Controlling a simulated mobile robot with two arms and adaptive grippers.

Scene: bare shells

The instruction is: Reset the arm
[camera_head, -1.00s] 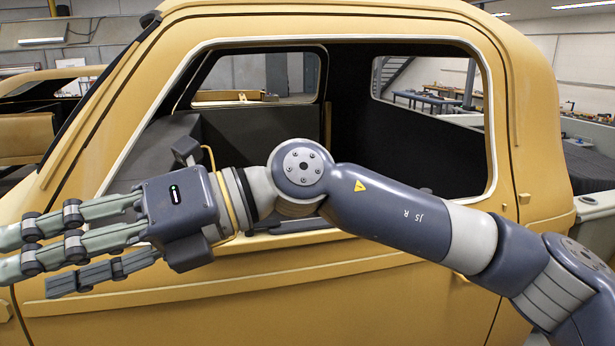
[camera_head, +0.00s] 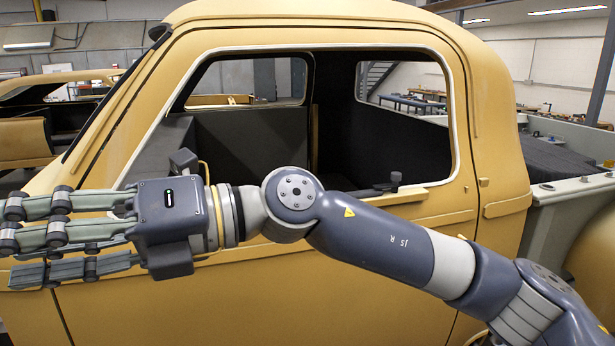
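My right arm (camera_head: 375,242) comes in from the lower right and reaches across the view to the left. Its gripper (camera_head: 30,235) is at the far left edge, with the fingers spread apart and pointing left. The fingers look straight and hold nothing visible; the tips are close to the picture edge. The arm and gripper are in front of the door of a yellow truck cab (camera_head: 330,290). Whether any part touches the door cannot be told. My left gripper is not in view.
The cab's side window (camera_head: 455,110) is an open frame with a dark interior behind it. A truck bed (camera_head: 560,190) adjoins the cab at the right. Another yellow vehicle shell (camera_head: 25,140) stands at the left. Workbenches (camera_head: 412,102) show in the background.

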